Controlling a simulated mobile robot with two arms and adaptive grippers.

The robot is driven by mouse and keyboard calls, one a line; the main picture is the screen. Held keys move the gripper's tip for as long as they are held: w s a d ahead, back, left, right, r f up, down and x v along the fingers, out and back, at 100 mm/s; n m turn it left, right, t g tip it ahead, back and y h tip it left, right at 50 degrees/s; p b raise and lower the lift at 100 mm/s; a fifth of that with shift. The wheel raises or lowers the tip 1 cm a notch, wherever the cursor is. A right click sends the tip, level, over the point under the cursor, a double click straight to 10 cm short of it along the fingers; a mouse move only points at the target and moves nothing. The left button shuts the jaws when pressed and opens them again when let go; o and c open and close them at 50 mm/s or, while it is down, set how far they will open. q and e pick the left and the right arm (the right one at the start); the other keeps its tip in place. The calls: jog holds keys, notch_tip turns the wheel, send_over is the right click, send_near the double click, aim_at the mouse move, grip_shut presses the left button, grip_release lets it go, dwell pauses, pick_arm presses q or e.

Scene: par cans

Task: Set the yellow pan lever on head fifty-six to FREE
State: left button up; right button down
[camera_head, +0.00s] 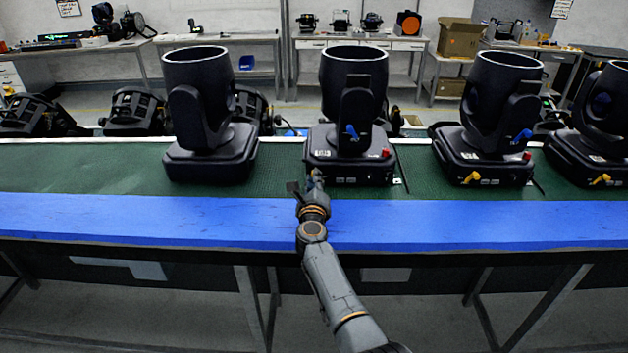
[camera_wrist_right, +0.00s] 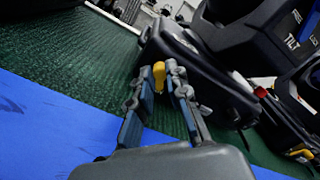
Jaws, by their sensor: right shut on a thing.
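A black moving head (camera_head: 352,85) stands on the green mat in front of my right arm. Its number cannot be read. Its yellow pan lever (camera_wrist_right: 158,74) shows between my right fingertips in the wrist view; in the head view the gripper mostly covers it. My right gripper (camera_head: 316,182), also in the wrist view (camera_wrist_right: 160,84), is shut on this lever at the base's lower front left. A blue lever (camera_head: 352,131) sits on the yoke and a red knob (camera_head: 386,153) at the base's right. The lever's setting cannot be told. My left gripper is out of view.
Similar heads stand at left (camera_head: 205,110) and right (camera_head: 497,100), with another at the far right edge (camera_head: 606,105). The right ones have yellow levers (camera_head: 471,178). The blue front edge of the bench (camera_head: 450,222) is clear except under my arm.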

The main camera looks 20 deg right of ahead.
jog(key=c, duration=1.4)
grip_release()
jog(key=shift+o, duration=0.5)
